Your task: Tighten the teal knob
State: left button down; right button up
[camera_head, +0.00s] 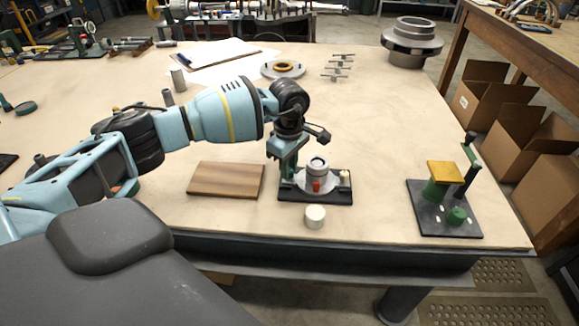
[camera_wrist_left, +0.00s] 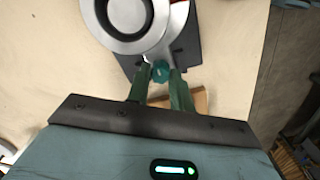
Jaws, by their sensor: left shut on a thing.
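The teal knob (camera_wrist_left: 161,71) shows in the left wrist view, at the edge of the round grey metal casing (camera_wrist_left: 130,22). My left gripper (camera_wrist_left: 160,76) has its two green fingers shut on the knob, one on each side. In the head view the casing (camera_head: 318,180) stands on a dark base plate (camera_head: 322,198) near the table's front edge. My left gripper (camera_head: 287,178) reaches down at the casing's left side. I cannot make out the knob there, as the gripper covers that spot. My right gripper is in neither view.
A wooden board (camera_head: 226,180) lies left of the base plate, and a white cylinder (camera_head: 315,216) stands in front of it. A dark plate with a green and yellow fixture (camera_head: 445,205) is at the right. A flanged disc (camera_head: 283,70) and small metal parts (camera_head: 338,66) lie behind.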

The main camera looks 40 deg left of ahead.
pick_arm(q)
jog(key=m+b, duration=0.1)
jog(key=m, duration=0.3)
jog(key=shift+m, duration=0.3)
jog(key=m+b, duration=0.1)
jog(key=m, duration=0.2)
jog(key=shift+m, duration=0.4)
jog(key=m+b, duration=0.1)
jog(key=m, duration=0.4)
jog(key=shift+w, duration=0.1)
jog(key=shift+m+b, duration=0.35)
jog(key=shift+m, duration=1.25)
jog(key=c, duration=1.4)
grip_release()
jog(key=shift+d, duration=0.1)
jog(key=shift+o, duration=0.8)
